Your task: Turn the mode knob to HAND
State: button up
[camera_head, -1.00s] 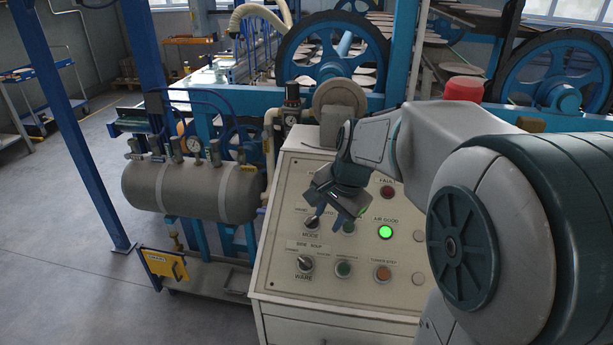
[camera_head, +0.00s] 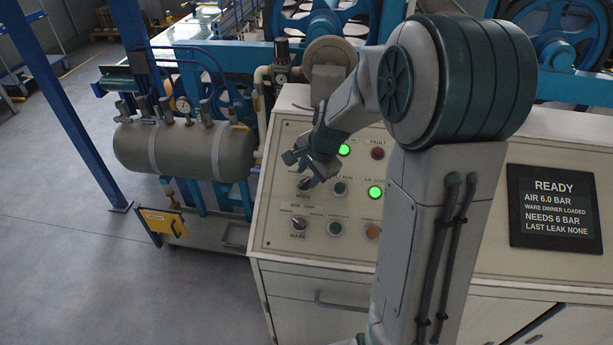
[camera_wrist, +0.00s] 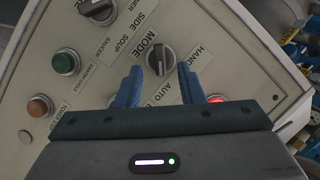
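The mode knob is a dark round knob with a grip bar, on the sloped front of a pale control panel (camera_head: 268,225). In the wrist view the mode knob (camera_wrist: 160,60) sits between and just beyond the fingertips of my gripper (camera_wrist: 160,72). The two blue fingers are apart, one on each side of the knob; I cannot tell whether they touch it. The HAND label (camera_wrist: 197,57) is beside the right finger and the AUTO label (camera_wrist: 167,92) lies between the fingers. In the head view my gripper (camera_head: 300,170) is at the knob and partly covers it. The pointer's exact setting is unclear.
The ware knob (camera_head: 298,223) is just below, also seen in the wrist view (camera_wrist: 98,8). Green (camera_wrist: 65,62) and amber (camera_wrist: 40,105) buttons are nearby. A display (camera_head: 552,208) reads READY, air 6.0 bar. A grey tank (camera_head: 180,150) stands left.

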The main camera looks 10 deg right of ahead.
aim_at(303, 182)
jog(key=shift+x, duration=1.55)
grip_shut()
jog(key=n, duration=0.2)
jog(key=n+g+h, duration=0.1)
jog(key=n, duration=0.1)
jog(key=shift+w+a+g, duration=0.1)
jog(key=shift+a+g, duration=0.1)
jog(key=shift+g, duration=0.1)
jog(key=n, duration=0.2)
jog(key=n+h+b, duration=0.1)
jog(key=n, duration=0.1)
jog(key=shift+w+a+g+h, duration=0.1)
jog(key=shift+g+h, duration=0.2)
jog(key=shift+g, duration=0.1)
jog(key=n+b, duration=0.1)
jog(key=n, duration=0.1)
jog(key=n+h+b, duration=0.1)
jog(key=n, duration=0.1)
jog(key=shift+a+h, duration=0.15)
jog(key=shift+h, duration=0.15)
jog(key=shift+a+n+h+b, duration=0.1)
jog(key=shift+n+h+b, duration=0.75)
jog(key=shift+n, duration=1.25)
